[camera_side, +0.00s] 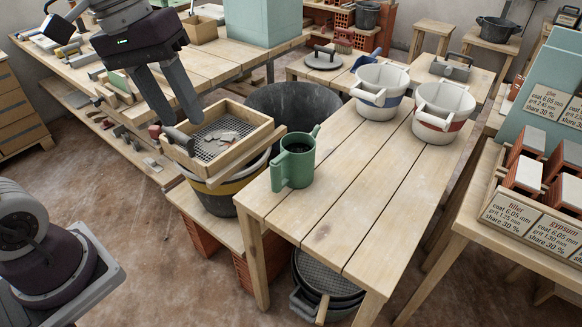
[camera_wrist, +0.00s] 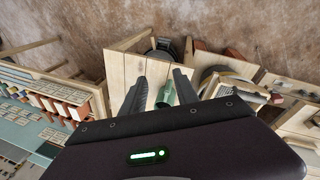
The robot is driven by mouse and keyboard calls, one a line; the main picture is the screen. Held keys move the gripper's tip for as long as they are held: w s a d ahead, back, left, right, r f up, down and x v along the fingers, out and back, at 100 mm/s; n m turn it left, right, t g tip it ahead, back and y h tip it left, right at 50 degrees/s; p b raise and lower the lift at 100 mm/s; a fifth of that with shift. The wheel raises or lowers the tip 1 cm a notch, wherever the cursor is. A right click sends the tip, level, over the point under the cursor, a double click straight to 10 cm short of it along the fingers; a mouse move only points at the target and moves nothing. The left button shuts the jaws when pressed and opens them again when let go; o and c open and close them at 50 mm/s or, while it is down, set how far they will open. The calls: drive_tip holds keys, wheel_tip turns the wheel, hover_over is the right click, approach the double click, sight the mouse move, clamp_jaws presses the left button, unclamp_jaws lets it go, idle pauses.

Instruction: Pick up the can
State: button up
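The can is a green watering can (camera_side: 298,163) with a side handle and a spout, standing upright on the near end of the wooden table in the side view. In the wrist view the can (camera_wrist: 166,95) shows between my two fingers, farther off and partly cut off by my gripper body. My gripper (camera_side: 182,120) is open, with its two dark fingers apart and nothing between them. In the side view it hangs up and left of the can, in front of or above the framed sieve. The gripper also shows in the wrist view (camera_wrist: 160,76).
A wood-framed sieve (camera_side: 181,159) with rubble rests on a black-and-yellow bucket (camera_side: 220,201) left of the can. A large dark tub (camera_side: 295,103) is behind. Two white buckets, one blue-banded (camera_side: 380,88) and one red-banded (camera_side: 441,111), stand at the table's far end. The table (camera_side: 340,214) is otherwise mostly clear.

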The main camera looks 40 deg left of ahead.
drive_tip(key=w+a+f+n+g+h, duration=0.2)
drive_tip(key=w+f+n+h, duration=0.15)
drive_tip(key=w, duration=0.65)
drive_tip(key=w+a+f+n+g+h, duration=0.1)
drive_tip(key=w+a+f+n+h, duration=0.15)
drive_tip(key=w+f, duration=0.35)
drive_tip(key=w+a+f+n+h, duration=0.2)
drive_tip(key=w+f+n, duration=0.2)
drive_tip(key=f, duration=0.3)
drive_tip(key=n+t+h, duration=0.1)
drive_tip(key=n+h, duration=0.2)
approach(280, 174)
drive_tip(key=x, duration=1.1)
drive_tip(key=shift+d+f, duration=0.15)
drive_tip(key=shift+d, duration=0.1)
clamp_jaws()
